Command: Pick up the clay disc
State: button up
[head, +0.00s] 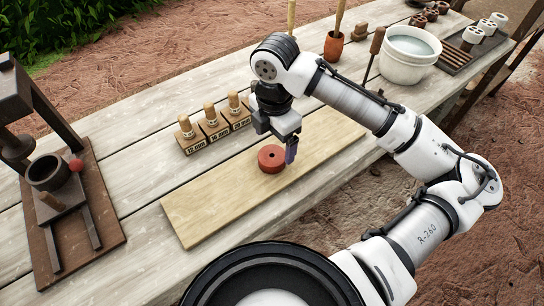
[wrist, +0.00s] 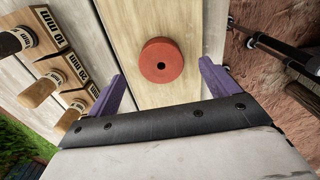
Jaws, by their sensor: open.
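The clay disc (head: 271,158) is reddish-orange and round, with a small dark hole in its centre. It lies flat on a pale wooden board (head: 205,212) on the table. In the wrist view the disc (wrist: 161,60) is near the top middle, on the board. My gripper (head: 286,148) is at the disc's right side in the head view, above the board. In the wrist view its purple fingers (wrist: 161,82) are wide apart, with nothing between them, and the disc lies just beyond the fingertips. The fingers do not appear to touch it.
Wooden blocks with pegs (head: 213,126), marked in mm, stand close behind the disc. A dark press (head: 70,190) is at the left. A white bucket (head: 408,60), a clay cup (head: 334,46) and a dark tray (head: 465,55) stand at the back right. The board's left part is clear.

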aim_at(272, 158)
jog(key=f, duration=0.2)
jog(key=f+p, duration=0.1)
jog(key=f, duration=0.1)
jog(key=shift+s+a, duration=0.25)
jog(key=shift+f, duration=0.65)
jog(key=c, duration=1.1)
jog(key=shift+c, duration=0.4)
jog(key=shift+r, duration=0.2)
